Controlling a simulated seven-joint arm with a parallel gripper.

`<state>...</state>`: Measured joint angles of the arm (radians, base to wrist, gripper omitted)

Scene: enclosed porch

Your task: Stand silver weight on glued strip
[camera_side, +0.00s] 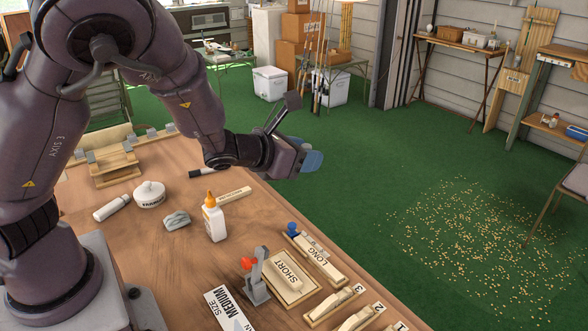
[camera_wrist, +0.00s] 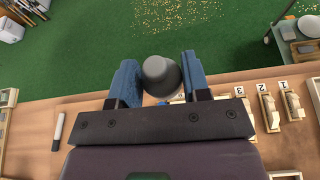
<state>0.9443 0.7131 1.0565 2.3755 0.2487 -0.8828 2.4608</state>
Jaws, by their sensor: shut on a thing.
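My gripper (camera_side: 306,159) is raised in the air past the table's far edge, over the green floor. In the wrist view its two blue fingers (camera_wrist: 160,80) are shut on a round grey piece, the silver weight (camera_wrist: 162,72). In the side view the fingers hide most or all of the weight. A long pale strip (camera_side: 150,135) at the back left carries several grey blocks (camera_side: 131,139). A short labelled wooden strip (camera_side: 234,195) lies flat beside the white glue bottle (camera_side: 213,218). I cannot tell which strip is the glued one.
Numbered holders (camera_side: 335,303) line the front right. Beyond the table is open floor.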

